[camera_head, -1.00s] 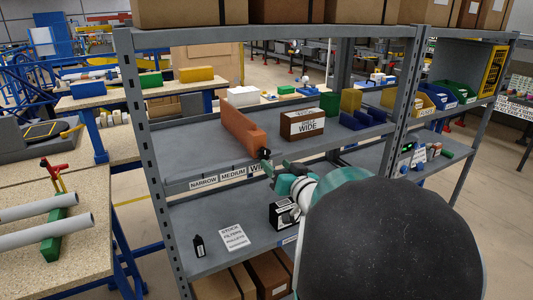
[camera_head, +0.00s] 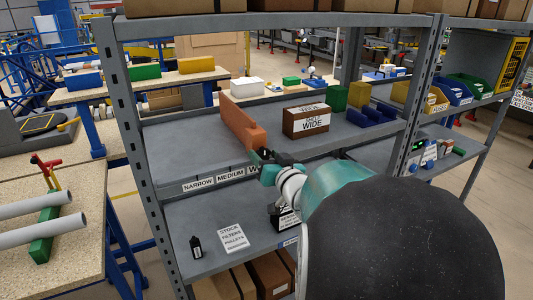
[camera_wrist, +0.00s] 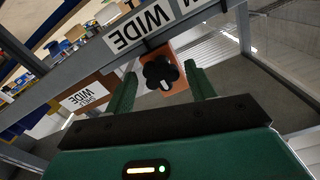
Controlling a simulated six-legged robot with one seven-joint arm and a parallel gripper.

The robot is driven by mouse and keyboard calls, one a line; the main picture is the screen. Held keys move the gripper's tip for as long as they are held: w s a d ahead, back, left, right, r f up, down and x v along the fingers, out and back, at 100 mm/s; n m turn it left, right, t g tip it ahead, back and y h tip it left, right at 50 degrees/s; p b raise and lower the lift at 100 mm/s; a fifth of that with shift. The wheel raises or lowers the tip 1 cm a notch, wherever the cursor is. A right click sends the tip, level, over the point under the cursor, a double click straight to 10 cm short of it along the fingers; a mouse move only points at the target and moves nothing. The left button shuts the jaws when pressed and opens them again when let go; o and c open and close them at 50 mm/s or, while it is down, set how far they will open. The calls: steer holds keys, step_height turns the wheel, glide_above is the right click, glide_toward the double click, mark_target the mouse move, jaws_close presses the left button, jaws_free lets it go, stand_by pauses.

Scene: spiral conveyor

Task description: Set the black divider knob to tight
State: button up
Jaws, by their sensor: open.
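The black divider knob (camera_wrist: 158,70) is a lobed knob on the front end of the orange divider (camera_wrist: 180,68) in the wrist view. A white pointer mark shows on its lower part. In the head view the orange divider (camera_head: 240,122) stands on the upper shelf, its front end by the WIDE label. My gripper (camera_wrist: 162,82) is open, with its two green fingers on either side of the knob and apart from it in the picture. In the head view my gripper (camera_head: 268,165) is at the shelf's front edge and largely hides the knob.
The shelf's front edge bears NARROW, MEDIUM and WIDE labels (camera_head: 215,180). A black bottle (camera_head: 196,247) and a stock sign (camera_head: 233,236) are on the lower shelf. The upper shelf left of the divider is clear.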

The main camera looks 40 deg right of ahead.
steer(key=shift+w, duration=0.2)
steer(key=shift+s+r, duration=0.15)
steer(key=shift+s, duration=0.1)
steer(key=shift+w, duration=0.3)
steer(key=shift+s, duration=0.25)
steer(key=shift+c, duration=1.3)
steer(key=c, duration=0.7)
